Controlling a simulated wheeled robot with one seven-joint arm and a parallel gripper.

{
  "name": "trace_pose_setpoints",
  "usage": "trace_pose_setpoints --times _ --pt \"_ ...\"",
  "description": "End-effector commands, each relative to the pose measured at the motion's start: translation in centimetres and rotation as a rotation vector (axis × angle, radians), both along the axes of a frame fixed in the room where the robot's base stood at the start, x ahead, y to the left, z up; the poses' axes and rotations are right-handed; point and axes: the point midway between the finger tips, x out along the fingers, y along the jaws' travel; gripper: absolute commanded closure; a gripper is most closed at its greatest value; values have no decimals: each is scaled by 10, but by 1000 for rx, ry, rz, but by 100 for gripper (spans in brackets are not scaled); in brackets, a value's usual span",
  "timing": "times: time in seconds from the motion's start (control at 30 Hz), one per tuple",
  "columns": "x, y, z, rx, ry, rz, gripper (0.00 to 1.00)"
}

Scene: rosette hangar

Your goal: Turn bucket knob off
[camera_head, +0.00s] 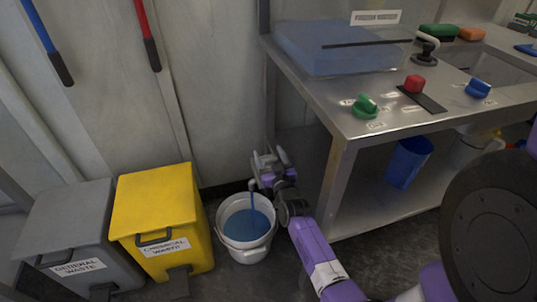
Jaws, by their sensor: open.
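A white bucket (227,246) stands on the floor at the middle, with blue liquid inside. A blue stream runs down into it from a small spout (252,185) just above. My gripper (267,158) is beside the table's left leg, close to the spout and above the bucket's right rim. It is open, and I see nothing held in it. On the metal table are a green knob (365,106), a red knob (414,84) and a blue knob (478,88). Their labels are too small to read, so I cannot tell which one is the bucket knob.
The metal table (345,128) stands to the right, with a blue bin (408,162) on its lower shelf. A yellow chemical waste bin (155,205) and a grey general waste bin (75,235) stand left of the bucket. A wall is close behind.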

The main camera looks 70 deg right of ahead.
Motion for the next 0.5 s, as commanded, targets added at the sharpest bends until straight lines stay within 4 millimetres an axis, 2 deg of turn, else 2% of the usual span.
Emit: trace_pose_setpoints --times 0.4,0.5 --pt "4 -5 0 -1 2 0 33" --pt "4 -5 0 -1 2 0 52"
